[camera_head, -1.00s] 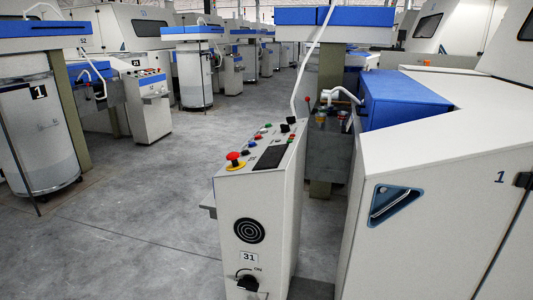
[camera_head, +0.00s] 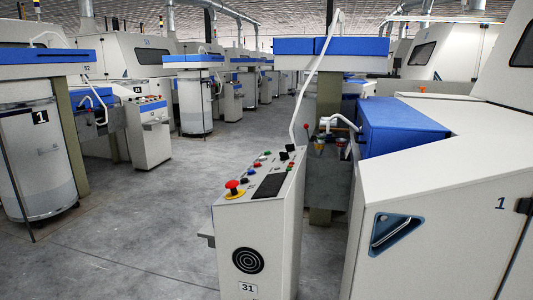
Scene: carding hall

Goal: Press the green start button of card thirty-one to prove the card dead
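The control cabinet of card thirty-one (camera_head: 255,225) stands in the middle foreground, with a "31" label (camera_head: 248,287) low on its front. Its sloped top carries a red mushroom button on a yellow base (camera_head: 234,188) at the near end. Behind that is a row of small coloured buttons (camera_head: 257,165), green, red and blue among them; they are too small to tell apart surely. A dark display (camera_head: 269,185) and black switches (camera_head: 287,152) sit to their right. Neither of my grippers is in view.
A large white machine housing (camera_head: 430,170) with a blue cover (camera_head: 400,127) fills the right side. A can marked "1" (camera_head: 36,150) and another control cabinet (camera_head: 148,135) stand at left. Grey floor (camera_head: 150,215) is open left of cabinet thirty-one.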

